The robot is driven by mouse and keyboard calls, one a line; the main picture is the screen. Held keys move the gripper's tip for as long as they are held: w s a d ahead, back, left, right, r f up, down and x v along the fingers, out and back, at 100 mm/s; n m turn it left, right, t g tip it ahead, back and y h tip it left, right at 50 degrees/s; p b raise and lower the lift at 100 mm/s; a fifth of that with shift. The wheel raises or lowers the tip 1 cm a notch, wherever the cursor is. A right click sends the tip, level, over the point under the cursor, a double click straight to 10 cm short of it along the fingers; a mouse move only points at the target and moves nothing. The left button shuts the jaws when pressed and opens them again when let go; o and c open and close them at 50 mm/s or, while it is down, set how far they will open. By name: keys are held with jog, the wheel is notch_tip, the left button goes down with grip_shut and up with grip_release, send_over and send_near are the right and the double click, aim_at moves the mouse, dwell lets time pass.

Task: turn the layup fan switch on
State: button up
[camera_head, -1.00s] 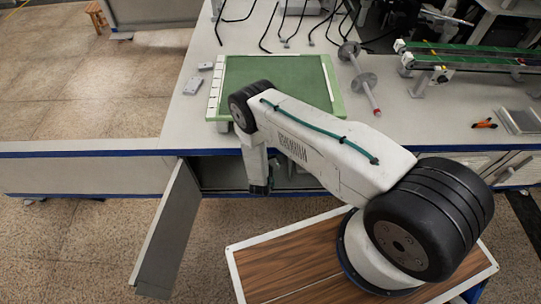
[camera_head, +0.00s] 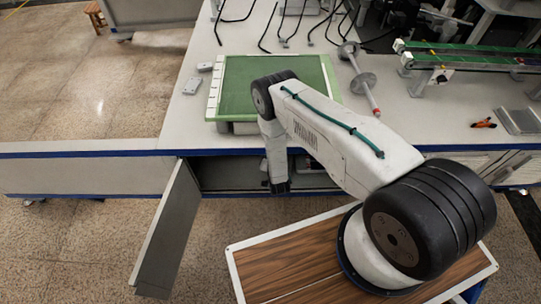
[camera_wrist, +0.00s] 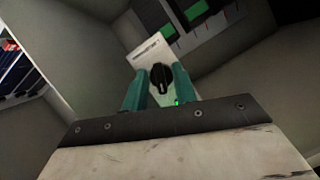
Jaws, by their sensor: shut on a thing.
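The fan switch is a black rotary knob (camera_wrist: 161,80) on a white plate (camera_wrist: 148,57) in the wrist view. My gripper (camera_wrist: 159,73) has its two teal fingers on either side of the knob and is shut on it. A small green light shows beside the right finger. In the head view my arm reaches down to the open cabinet under the bench (camera_head: 225,176). My fingers and the switch are hidden there.
A grey cabinet door (camera_head: 170,230) stands open left of the arm. In the wrist view, grey cabinet walls surround the switch.

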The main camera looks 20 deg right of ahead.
jog(key=shift+m+t+y, duration=0.6)
jog(key=shift+m+y, duration=0.2)
jog(key=shift+m, duration=0.8)
jog(key=o, duration=0.6)
jog(key=shift+d, duration=0.1)
jog(key=v, duration=0.7)
jog(key=shift+s, duration=0.4)
